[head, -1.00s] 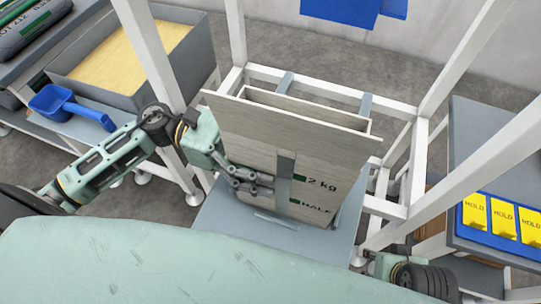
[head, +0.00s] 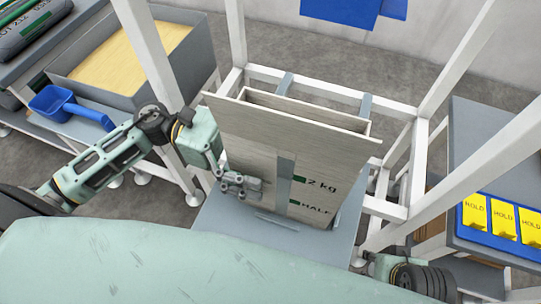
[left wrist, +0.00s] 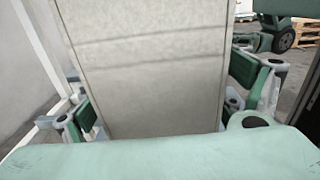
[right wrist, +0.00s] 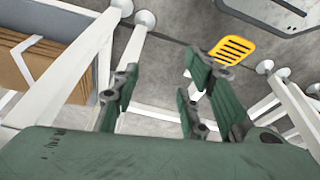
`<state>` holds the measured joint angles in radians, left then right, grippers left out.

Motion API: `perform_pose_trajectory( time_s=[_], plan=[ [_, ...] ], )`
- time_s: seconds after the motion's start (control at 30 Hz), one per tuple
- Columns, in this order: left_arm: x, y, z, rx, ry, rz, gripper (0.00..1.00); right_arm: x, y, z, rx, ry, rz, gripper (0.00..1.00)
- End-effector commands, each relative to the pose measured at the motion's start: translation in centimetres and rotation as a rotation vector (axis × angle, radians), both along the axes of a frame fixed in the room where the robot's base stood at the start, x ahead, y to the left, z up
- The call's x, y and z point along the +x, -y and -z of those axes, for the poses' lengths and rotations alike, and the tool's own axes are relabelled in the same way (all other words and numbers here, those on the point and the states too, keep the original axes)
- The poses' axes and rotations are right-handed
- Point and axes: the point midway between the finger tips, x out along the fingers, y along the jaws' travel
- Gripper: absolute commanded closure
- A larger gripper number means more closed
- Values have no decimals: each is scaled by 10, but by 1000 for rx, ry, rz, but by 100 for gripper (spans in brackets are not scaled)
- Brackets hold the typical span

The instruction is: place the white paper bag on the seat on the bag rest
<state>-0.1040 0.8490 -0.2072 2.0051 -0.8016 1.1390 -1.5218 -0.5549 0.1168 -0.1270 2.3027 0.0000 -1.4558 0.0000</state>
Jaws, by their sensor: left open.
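The white paper bag (head: 255,150) stands upright with its open top showing, printed "2 kg" and "HALF". It is on a grey plate (head: 225,225) inside the white frame; I cannot tell whether this is the seat or the bag rest. My left gripper (head: 241,185) is at the bag's lower left front. In the left wrist view the bag (left wrist: 145,70) stands between the spread fingers, which look apart from it. My right gripper (right wrist: 160,95) is open and empty in the right wrist view, away from the bag; its arm shows at the lower right of the head view.
White frame posts (head: 160,55) stand around the bag. A grey upright strip (head: 284,180) crosses its front. A bin of yellow material (head: 130,60) and a blue scoop (head: 70,105) are at left. Yellow "HOLD" cards (head: 475,213) lie at right.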

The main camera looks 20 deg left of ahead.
Motion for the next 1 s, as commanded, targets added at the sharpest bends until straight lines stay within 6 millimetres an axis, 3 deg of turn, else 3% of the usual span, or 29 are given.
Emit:
perform_pose_trajectory(
  time_s=[0.3,0.5,0.7,1.0],
  plan=[
    [2,-71,2,4,-3,-3,10,1,-1,-20,4,26,0,60],
    [3,-101,1,2,-1,-2,10,-3,0,-24,3,19,2,60],
    [2,-111,1,0,0,0,10,-5,0,-27,4,20,1,60],
    [3,-111,1,-2,-4,-4,10,-7,1,-25,2,16,1,60]
  ],
)
